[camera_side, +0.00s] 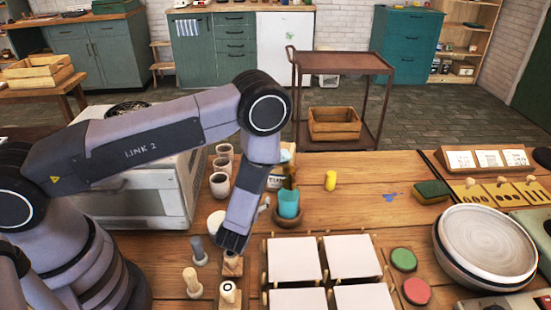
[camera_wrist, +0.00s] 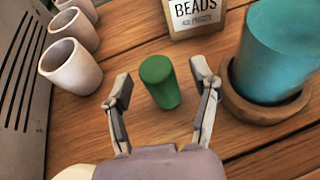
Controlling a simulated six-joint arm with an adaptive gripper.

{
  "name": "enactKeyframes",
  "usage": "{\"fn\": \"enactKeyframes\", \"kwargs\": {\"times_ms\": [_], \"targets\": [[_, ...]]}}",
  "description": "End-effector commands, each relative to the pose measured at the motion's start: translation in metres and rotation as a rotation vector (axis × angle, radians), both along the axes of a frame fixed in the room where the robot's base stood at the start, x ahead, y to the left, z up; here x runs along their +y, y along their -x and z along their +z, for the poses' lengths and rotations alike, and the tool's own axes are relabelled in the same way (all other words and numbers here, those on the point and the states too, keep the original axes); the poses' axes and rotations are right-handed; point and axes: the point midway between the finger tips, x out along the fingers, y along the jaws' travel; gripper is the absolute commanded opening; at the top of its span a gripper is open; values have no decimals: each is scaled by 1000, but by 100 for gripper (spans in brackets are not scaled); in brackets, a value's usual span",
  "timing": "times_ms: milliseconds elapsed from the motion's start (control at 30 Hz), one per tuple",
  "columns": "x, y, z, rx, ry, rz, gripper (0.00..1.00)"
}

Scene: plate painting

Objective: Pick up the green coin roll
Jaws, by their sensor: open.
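The green coin roll (camera_wrist: 160,83) is a small green cylinder standing upright on the wooden table in the wrist view. My gripper (camera_wrist: 163,88) is open, with one finger to the left of the roll and one to the right. Gaps show between the roll and both fingers, so it is not held. In the side view my arm reaches down to the table, and the roll and fingertips are hidden behind the arm there.
A teal cup (camera_wrist: 272,50) in a wooden saucer (camera_wrist: 235,101) stands close right of the roll. A beads container (camera_wrist: 193,20) is behind it. Several pale cups (camera_wrist: 70,65) stand at left beside the oven (camera_side: 150,190). White tiles (camera_side: 293,259) lie in front.

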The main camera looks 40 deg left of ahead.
Motion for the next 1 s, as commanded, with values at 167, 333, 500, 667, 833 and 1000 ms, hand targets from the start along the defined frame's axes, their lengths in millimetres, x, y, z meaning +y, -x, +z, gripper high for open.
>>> {"fn": "enactKeyframes", "kwargs": {"times_ms": [167,333,500,667,833,1000], "targets": [[3,-4,-3,2,-1,0,60],[3,-4,-2,2,-1,0,54],[3,-4,-2,2,-1,0,32],[3,-4,-2,2,-1,1,11],[3,-4,-2,2,-1,1,0],[3,-4,-2,1,-1,1,0]]}}
